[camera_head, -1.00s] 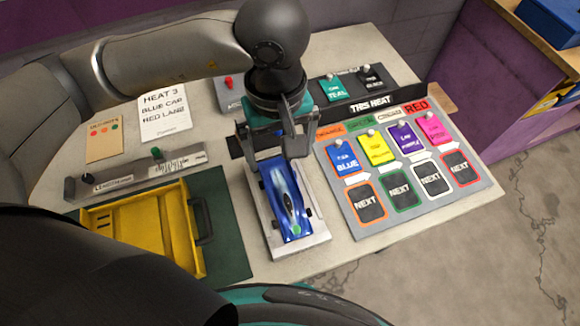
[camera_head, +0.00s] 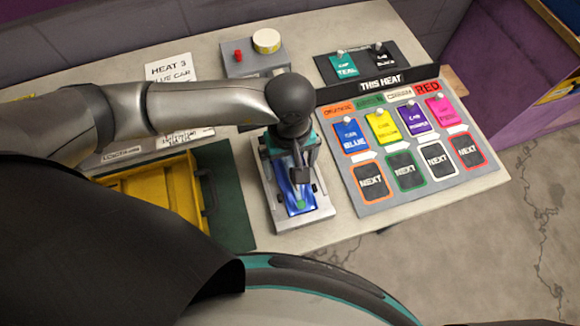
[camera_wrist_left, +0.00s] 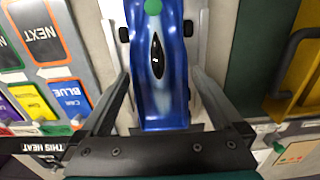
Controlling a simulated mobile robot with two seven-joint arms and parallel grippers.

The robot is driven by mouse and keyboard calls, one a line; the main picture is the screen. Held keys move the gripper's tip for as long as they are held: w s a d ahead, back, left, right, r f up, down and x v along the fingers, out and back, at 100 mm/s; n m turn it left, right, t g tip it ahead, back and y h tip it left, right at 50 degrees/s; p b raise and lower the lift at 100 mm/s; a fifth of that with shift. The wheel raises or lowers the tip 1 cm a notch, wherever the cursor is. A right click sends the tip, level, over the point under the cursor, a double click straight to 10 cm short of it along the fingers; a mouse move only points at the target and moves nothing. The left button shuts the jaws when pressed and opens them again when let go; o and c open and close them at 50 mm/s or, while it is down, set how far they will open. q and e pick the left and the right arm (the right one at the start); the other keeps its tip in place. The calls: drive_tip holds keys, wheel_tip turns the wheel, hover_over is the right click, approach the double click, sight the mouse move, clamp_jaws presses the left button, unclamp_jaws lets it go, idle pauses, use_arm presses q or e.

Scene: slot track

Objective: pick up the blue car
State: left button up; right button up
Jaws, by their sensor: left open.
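The blue car (camera_head: 297,198) sits on a light grey stand (camera_head: 311,217) on the table, its green-marked end toward the near edge. My left gripper (camera_head: 301,180) is directly above the car and hides its far part in the head view. In the left wrist view the blue car (camera_wrist_left: 158,62) lies lengthwise between the two spread fingers (camera_wrist_left: 160,90). The jaws are open, one finger on each side of the car; I cannot tell whether either touches it. My right gripper is not in view.
A sloped board of coloured car tags and NEXT cards (camera_head: 408,172) stands right of the stand. A yellow tray (camera_head: 160,200) on a green mat (camera_head: 232,220) lies to the left. A grey box with a red knob (camera_head: 240,66) is behind.

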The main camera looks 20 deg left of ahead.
use_arm(q)
drive_tip(key=shift+f, duration=0.3)
drive_tip(key=shift+c, duration=0.4)
drive_tip(key=c, duration=1.2)
drive_tip(key=shift+c, duration=0.2)
drive_tip(key=shift+r, duration=0.2)
